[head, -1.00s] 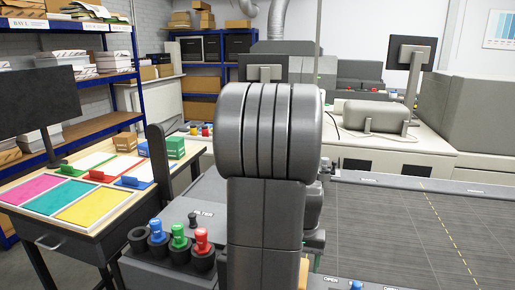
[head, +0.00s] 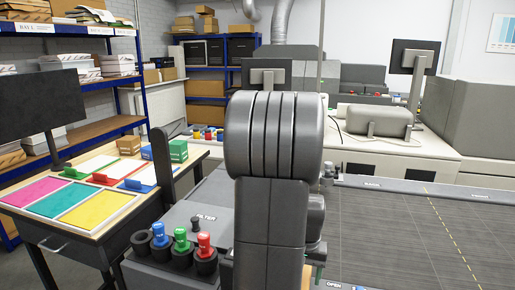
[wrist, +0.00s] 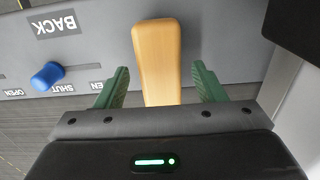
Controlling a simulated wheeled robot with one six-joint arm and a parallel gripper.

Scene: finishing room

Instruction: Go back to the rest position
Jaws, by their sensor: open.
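My gripper (wrist: 160,68) shows in the wrist view with its two green fingers apart. A light wooden handle (wrist: 157,50) lies in the gap between them, with space visible on both sides. I cannot tell how far below the fingers it is. In the head view my own arm stands in the middle and hides my gripper and the handle.
A blue knob (wrist: 47,76) sits by OPEN and SHUT lettering on a grey panel. A table (head: 103,228) with colour sheets is further left; a grey ribbed bed (head: 390,235) is at right.

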